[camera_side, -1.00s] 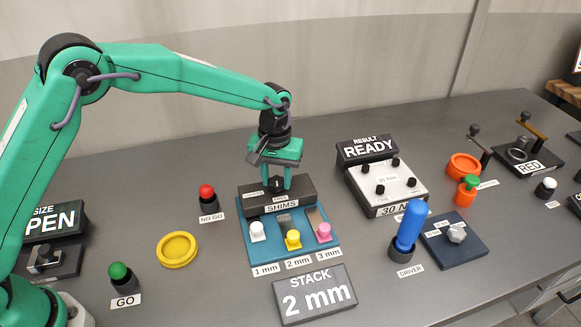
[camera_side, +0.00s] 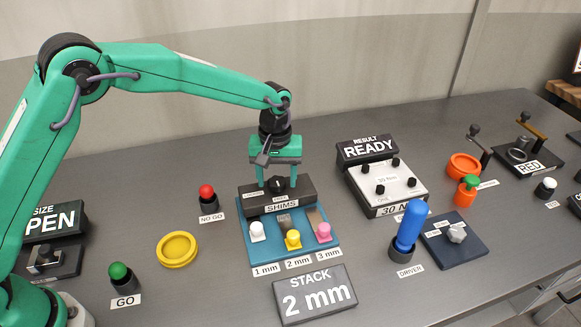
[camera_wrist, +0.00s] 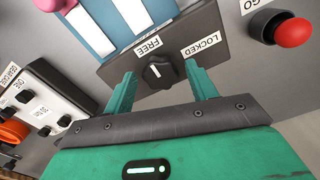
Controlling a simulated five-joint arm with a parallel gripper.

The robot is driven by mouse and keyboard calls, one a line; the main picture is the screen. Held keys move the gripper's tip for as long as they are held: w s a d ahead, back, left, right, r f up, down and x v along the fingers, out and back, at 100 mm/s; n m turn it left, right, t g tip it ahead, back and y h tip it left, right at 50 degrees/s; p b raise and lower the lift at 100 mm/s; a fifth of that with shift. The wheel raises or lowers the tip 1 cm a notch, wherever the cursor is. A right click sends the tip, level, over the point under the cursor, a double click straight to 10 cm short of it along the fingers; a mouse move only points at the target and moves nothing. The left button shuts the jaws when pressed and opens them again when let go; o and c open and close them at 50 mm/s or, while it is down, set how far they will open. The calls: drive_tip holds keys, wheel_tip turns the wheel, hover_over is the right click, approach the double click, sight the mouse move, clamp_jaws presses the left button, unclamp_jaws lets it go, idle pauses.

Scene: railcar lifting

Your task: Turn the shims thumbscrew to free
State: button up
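The shims thumbscrew (camera_side: 277,184) is a dark knob on the black block behind the SHIMS label. In the wrist view the thumbscrew (camera_wrist: 159,72) has a short white mark, which appears to point toward the FREE label (camera_wrist: 148,46). The LOCKED label (camera_wrist: 201,45) is to its right there. My gripper (camera_side: 276,186) is right above the block, pointing down. In the wrist view my gripper (camera_wrist: 163,84) is open, with one green finger on each side of the thumbscrew and visible gaps between. I see no contact with the knob.
The blue shim tray (camera_side: 262,255) holds white, yellow and pink-knobbed shims in front of the block. The red NO GO button (camera_side: 207,192) is close on the left. The RESULT box (camera_side: 385,185) stands on the right. The STACK sign (camera_side: 314,295) lies in front.

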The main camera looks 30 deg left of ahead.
sight(275, 181)
idle(0.3)
drive_tip(key=shift+r, duration=3.9)
drive_tip(key=shift+s+a+r, duration=0.1)
drive_tip(key=shift+a+r, duration=0.05)
drive_tip(key=shift+r, duration=0.05)
drive_tip(key=s+a+r+m+t, duration=0.3)
drive_tip(key=s+a+r, duration=0.9)
drive_tip(key=s, duration=0.1)
drive_tip(key=s+a+f+m+t, duration=0.1)
drive_tip(key=s+a, duration=0.2)
drive_tip(key=s, duration=0.5)
drive_tip(key=s+a+f+m+t, duration=0.1)
drive_tip(key=s+a, duration=0.2)
drive_tip(key=s, duration=0.5)
drive_tip(key=shift+a+m+t, duration=0.25)
drive_tip(key=shift+m+t, duration=0.05)
